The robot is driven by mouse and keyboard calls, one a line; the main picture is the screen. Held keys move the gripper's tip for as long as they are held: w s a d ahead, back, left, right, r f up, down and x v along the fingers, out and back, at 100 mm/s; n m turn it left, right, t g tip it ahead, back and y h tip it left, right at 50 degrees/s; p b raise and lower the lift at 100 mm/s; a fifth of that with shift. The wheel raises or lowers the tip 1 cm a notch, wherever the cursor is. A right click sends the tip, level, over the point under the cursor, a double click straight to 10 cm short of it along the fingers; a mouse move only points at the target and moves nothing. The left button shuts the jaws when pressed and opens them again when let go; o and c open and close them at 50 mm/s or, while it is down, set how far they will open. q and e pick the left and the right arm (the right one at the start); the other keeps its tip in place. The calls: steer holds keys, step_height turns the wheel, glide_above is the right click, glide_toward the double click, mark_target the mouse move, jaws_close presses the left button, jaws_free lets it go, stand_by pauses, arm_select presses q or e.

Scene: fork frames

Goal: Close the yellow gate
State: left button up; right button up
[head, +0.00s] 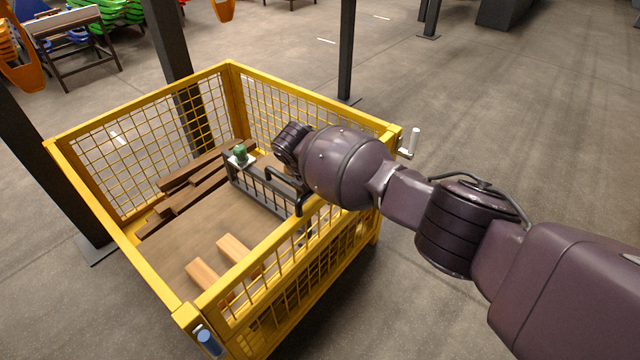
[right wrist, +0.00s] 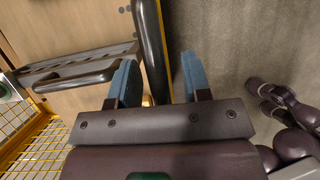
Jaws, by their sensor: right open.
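The yellow gate (head: 310,265) is the near barred and mesh side of a yellow cage bin (head: 90,205). It looks roughly upright; I cannot tell whether it is fully closed. A dark curved handle bar (right wrist: 151,50) runs between the blue-padded fingers of my right gripper (right wrist: 158,82) in the right wrist view. The fingers are open and apart, and I cannot tell whether they touch the bar. In the head view my right arm reaches in from the right over the gate, and its wrist hides the fingers. My left gripper is not in view.
The bin holds a grey rack (head: 260,190), a small green object (head: 240,153), dark planks (head: 190,185) and light wood blocks (head: 238,252). A light-handled latch (head: 412,142) sits at the right corner post. Dark posts (head: 346,50) stand behind. The floor at right is clear.

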steer(key=p+v, duration=0.3)
steer(key=v, duration=0.6)
steer(key=shift+a+r, duration=0.1)
steer(key=shift+r, duration=0.3)
steer(key=shift+s+a+r, duration=0.2)
steer(key=shift+s+r, duration=0.1)
steer(key=shift+r, duration=0.15)
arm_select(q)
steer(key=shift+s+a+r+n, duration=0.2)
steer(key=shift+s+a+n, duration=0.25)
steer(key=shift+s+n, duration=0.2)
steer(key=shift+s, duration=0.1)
